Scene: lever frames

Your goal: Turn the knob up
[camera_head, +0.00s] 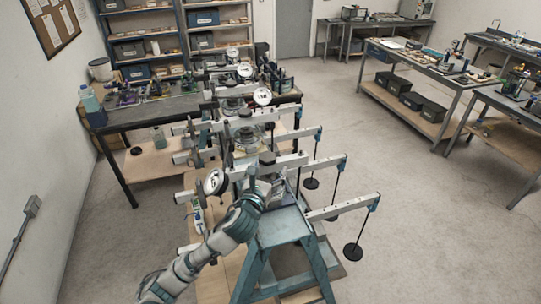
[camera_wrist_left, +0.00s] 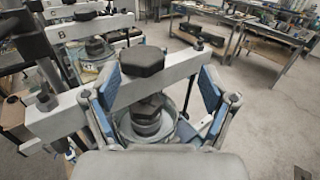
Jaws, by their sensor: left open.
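A black hexagonal knob (camera_wrist_left: 142,61) tops a metal screw post on the nearest white lever beam (camera_wrist_left: 60,117) in the left wrist view. My left gripper (camera_wrist_left: 158,84) is open, with one blue-padded finger on each side of the knob. I see a gap on the right side; whether the left finger touches is hard to tell. In the head view my left gripper (camera_head: 270,190) is at the nearest lever frame, whose white beam (camera_head: 340,207) reaches right and carries a hanging black weight (camera_head: 352,252). The knob cannot be made out clearly there. My right gripper is not in view.
Several similar lever frames with beams (camera_head: 320,170), dials (camera_head: 262,96) and hanging weights stand in a row behind. A teal stand (camera_head: 280,228) is close in front. A bench (camera_head: 150,113) is at the left, and other benches (camera_head: 430,65) are at the right. The floor between is clear.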

